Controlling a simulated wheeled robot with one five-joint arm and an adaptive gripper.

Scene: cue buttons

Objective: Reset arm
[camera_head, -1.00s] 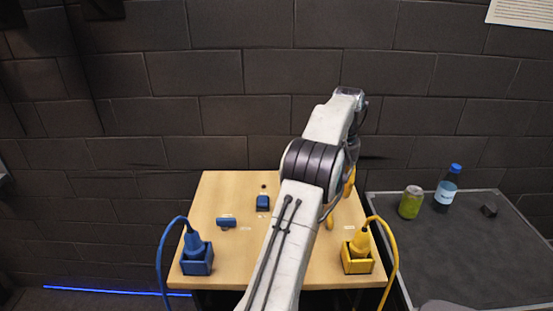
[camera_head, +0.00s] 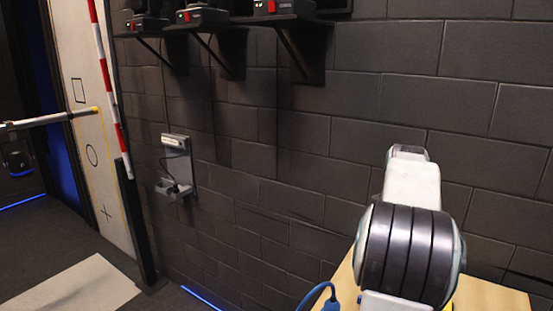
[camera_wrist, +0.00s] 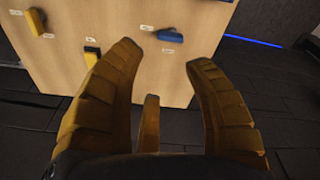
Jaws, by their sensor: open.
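My gripper (camera_wrist: 166,60) shows in the wrist view with its yellow-brown fingers spread wide and nothing between them. It is over the edge side of the light wooden table (camera_wrist: 120,75), apart from the pieces on it. A blue piece (camera_wrist: 170,36) lies beyond the fingertips. A yellow piece (camera_wrist: 92,53) is by the left finger, partly hidden, and another yellow piece (camera_wrist: 37,22) is at the upper left. In the head view my arm stands at the right and hides the gripper. The wooden table (camera_head: 490,296) shows only at the lower right.
A dark block wall (camera_head: 350,100) fills the head view behind my arm. A shelf (camera_head: 215,25) with devices is at the upper left. A grey wall fixture (camera_head: 177,165) hangs below it. A blue cable (camera_head: 312,294) curves at the table's left side. Floor is open at left.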

